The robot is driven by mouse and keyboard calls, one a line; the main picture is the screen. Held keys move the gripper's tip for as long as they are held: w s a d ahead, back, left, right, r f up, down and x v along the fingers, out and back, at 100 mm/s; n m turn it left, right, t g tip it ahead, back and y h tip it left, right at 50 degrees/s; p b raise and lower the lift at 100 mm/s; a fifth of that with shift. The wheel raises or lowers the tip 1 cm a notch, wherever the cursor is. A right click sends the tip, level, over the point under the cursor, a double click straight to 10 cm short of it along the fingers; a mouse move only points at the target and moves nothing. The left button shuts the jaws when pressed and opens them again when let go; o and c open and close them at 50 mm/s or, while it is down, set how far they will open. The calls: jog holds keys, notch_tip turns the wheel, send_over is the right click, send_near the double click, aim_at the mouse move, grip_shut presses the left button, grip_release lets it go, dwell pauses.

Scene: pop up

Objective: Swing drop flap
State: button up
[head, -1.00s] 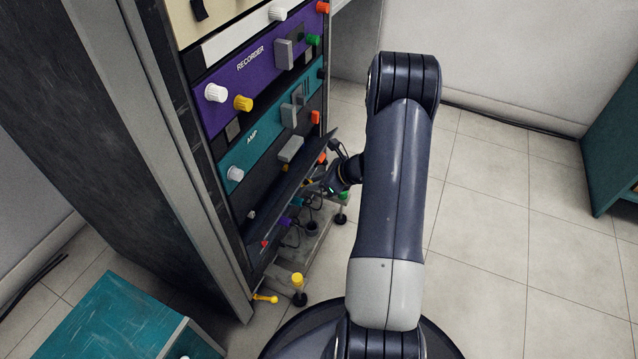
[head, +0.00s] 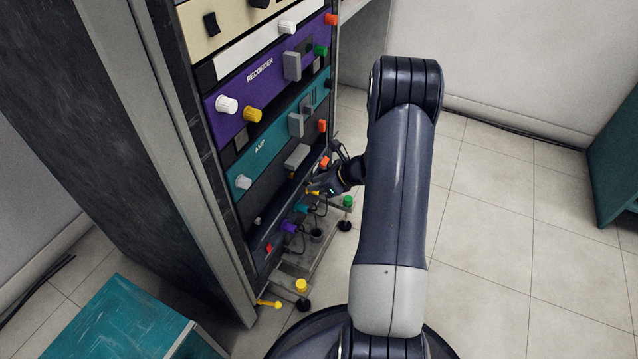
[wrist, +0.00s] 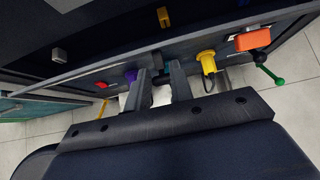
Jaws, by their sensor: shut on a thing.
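The drop flap (head: 274,207) appears as a dark panel low on the rack, below the teal AMP unit, lying close to the rack front. Its exact edges are hard to tell against the dark rack. My gripper (head: 318,188) is at the lower right part of the rack, beside the coloured plugs. In the wrist view my two grey fingers (wrist: 159,82) are close together at a dark piece along the panel edge, which seems to be part of the flap. The contact itself is largely hidden.
A purple plug (head: 289,227), a red plug (head: 268,248) and a yellow plug (wrist: 207,62) with a cable sit low on the rack. A teal cabinet (head: 130,318) is at lower left; floor is clear at right.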

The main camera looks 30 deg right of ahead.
jog(key=shift+w+r, duration=0.1)
jog(key=shift+r, duration=0.05)
jog(key=shift+w+a+r+p, duration=0.4)
jog(key=shift+w+r+p, duration=0.1)
jog(key=shift+r+p, duration=0.15)
jog(key=shift+w+a+r, duration=0.15)
jog(key=shift+w+a, duration=0.05)
jog(key=shift+w+a+r+p, duration=0.35)
jog(key=shift+w+a+r, duration=0.1)
jog(key=shift+w, duration=0.1)
jog(key=o, duration=0.9)
jog(key=shift+f, duration=0.1)
